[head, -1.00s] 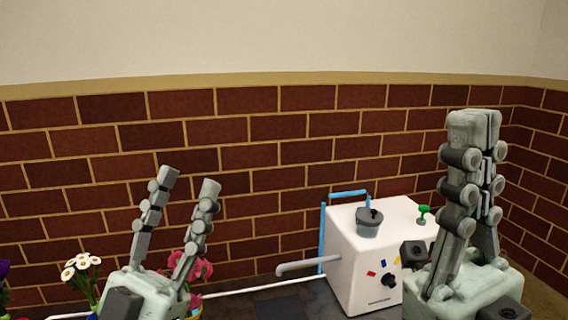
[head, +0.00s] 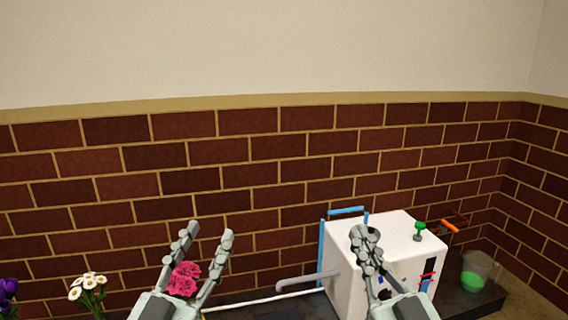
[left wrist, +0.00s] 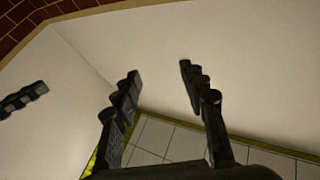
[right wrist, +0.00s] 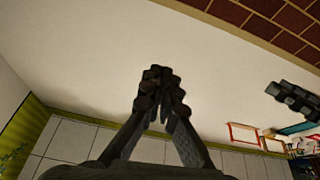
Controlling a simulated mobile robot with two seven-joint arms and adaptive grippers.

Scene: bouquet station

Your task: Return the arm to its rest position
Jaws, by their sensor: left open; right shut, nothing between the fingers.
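My left gripper (head: 208,236) is raised at the lower left of the head view, fingers spread and empty, in front of pink flowers (head: 183,279). In the left wrist view its fingers (left wrist: 160,75) stand apart with nothing between them. My right gripper (head: 362,236) is raised at the lower middle of the head view, in front of the white machine (head: 345,290). In the right wrist view its fingertips (right wrist: 158,75) meet with nothing held. The right gripper hides part of the machine's front and its grey top cup.
White flowers (head: 88,286) and purple flowers (head: 8,288) stand at the lower left. A green knob (head: 419,226) sits on the machine. To its right are an orange handle (head: 450,226) and a clear container with green contents (head: 474,280). The brick wall (head: 250,180) is behind.

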